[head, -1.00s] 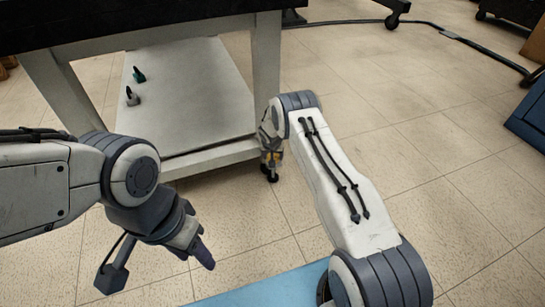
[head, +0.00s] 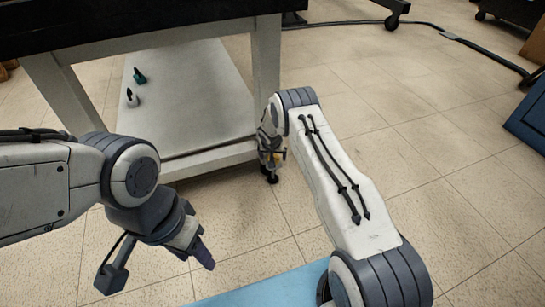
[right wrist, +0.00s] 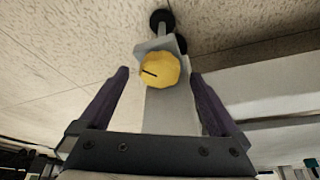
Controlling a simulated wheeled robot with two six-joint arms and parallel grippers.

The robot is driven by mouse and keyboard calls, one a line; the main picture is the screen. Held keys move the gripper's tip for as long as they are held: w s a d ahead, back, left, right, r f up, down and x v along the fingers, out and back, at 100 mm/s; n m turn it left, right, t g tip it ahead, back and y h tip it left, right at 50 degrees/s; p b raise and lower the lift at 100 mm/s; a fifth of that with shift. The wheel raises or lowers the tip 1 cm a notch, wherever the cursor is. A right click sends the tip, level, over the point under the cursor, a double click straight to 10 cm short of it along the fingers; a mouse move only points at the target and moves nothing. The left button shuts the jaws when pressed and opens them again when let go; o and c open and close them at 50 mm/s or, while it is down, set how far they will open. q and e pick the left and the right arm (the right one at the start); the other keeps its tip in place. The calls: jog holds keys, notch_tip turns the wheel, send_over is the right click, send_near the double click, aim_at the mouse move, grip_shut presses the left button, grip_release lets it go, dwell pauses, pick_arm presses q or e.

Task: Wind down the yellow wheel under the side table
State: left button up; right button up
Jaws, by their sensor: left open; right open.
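The side table (head: 205,157) has a black top and pale legs. The yellow wheel (right wrist: 159,70) sits on a grey leg above a dark caster (right wrist: 162,20), which shows at the top of the right wrist view. A short dark line marks the wheel's face. My right gripper (right wrist: 160,75) is open, with one finger on each side of the wheel and visible gaps between. In the head view my right arm largely hides the wheel; only a bit of yellow shows. My left gripper (head: 203,254) is open and empty above the floor, left of the table leg.
A blue mat (head: 245,289) lies in front. A black cable (head: 480,52) crosses the floor at the back right.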

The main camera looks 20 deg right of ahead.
jog(key=p+v, duration=0.3)
jog(key=v, duration=0.6)
